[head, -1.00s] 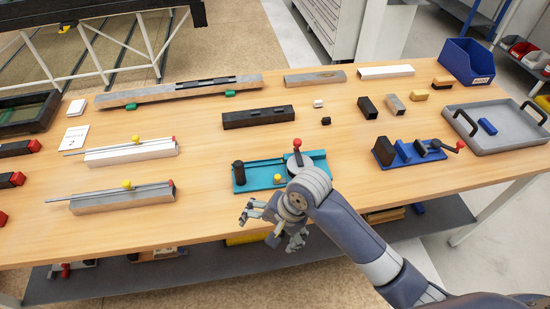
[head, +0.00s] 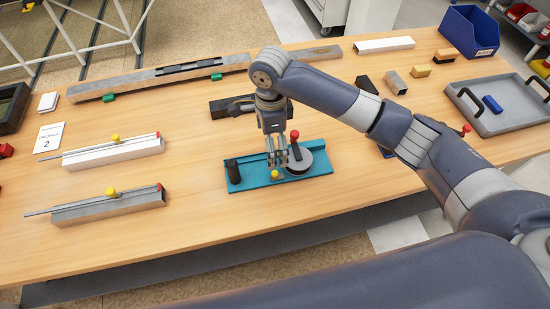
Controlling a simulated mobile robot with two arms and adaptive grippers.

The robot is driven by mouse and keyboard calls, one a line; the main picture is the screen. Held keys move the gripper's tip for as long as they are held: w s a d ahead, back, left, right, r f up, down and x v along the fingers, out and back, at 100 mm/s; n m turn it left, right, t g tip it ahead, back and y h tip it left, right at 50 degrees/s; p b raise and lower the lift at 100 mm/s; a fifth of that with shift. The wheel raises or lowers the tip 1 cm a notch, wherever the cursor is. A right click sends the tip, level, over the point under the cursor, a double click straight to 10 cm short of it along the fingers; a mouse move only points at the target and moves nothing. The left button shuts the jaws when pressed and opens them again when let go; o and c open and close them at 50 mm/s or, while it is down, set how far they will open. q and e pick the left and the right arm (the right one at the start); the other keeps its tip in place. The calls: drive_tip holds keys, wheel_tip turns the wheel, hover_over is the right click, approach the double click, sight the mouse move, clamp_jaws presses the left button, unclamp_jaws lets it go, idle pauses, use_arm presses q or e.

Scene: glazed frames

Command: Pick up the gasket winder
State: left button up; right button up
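The gasket winder looks to be the teal fixture (head: 315,170) near the middle of the table. It has a black post at its left end, a small yellow knob (head: 275,174) near its front edge, and a round grey disc with an upright red-tipped handle (head: 295,140). My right gripper (head: 277,163) points down over the middle of the base, just left of the handle and above the yellow knob. Its fingers look apart with nothing between them. Whether they touch the fixture cannot be told. My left gripper is out of view.
A black block (head: 230,107) lies behind the fixture, partly hidden by my arm. Two long rails (head: 110,152) (head: 110,207) with yellow knobs lie left. A grey tray (head: 510,118) and blue bin (head: 468,45) stand right. My arm mostly covers a blue device. The table front is clear.

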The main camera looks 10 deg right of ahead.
sight(249, 172)
drive_tip(key=f, duration=0.2)
drive_tip(key=shift+s+f, duration=0.35)
drive_tip(key=shift+f, duration=0.05)
drive_tip(key=shift+f+p, duration=0.3)
wheel_tip(249, 172, down, 4)
drive_tip(key=shift+d+r+p, duration=0.15)
drive_tip(key=shift+p, duration=0.5)
drive_tip(key=shift+f, duration=0.6)
drive_tip(key=shift+s, duration=0.1)
drive_tip(key=c, duration=1.2)
drive_tip(key=shift+s+r, duration=0.1)
drive_tip(key=shift+s, duration=0.15)
drive_tip(key=c, duration=0.9)
drive_tip(key=shift+s, duration=0.1)
clamp_jaws()
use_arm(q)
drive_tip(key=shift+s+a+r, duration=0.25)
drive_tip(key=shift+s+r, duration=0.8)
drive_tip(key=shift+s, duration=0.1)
